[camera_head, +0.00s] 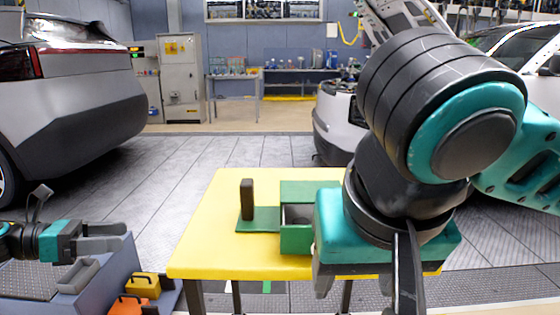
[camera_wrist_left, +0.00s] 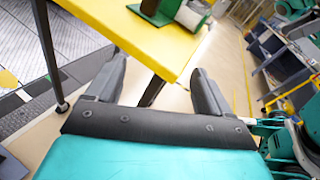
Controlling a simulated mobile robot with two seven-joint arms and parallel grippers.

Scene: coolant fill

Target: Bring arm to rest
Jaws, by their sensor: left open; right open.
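My left gripper (camera_head: 122,238) is at the far left of the head view, open and empty. It is apart from the yellow table (camera_head: 205,240), left of its edge. In the left wrist view its two fingers (camera_wrist_left: 158,78) are spread with nothing between them, and the table edge (camera_wrist_left: 150,38) lies beyond. My right arm fills the right of the head view. Its open gripper (camera_head: 362,285) points down in front of the table's right part and hides that part. I see nothing held in it.
On the table stand a green holder (camera_head: 262,225) with a dark upright block (camera_head: 247,193) and a green box (camera_head: 296,240). A blue-grey cart (camera_head: 110,272), a yellow can (camera_head: 143,284) and an orange can (camera_head: 128,306) are at lower left. Cars stand behind on both sides.

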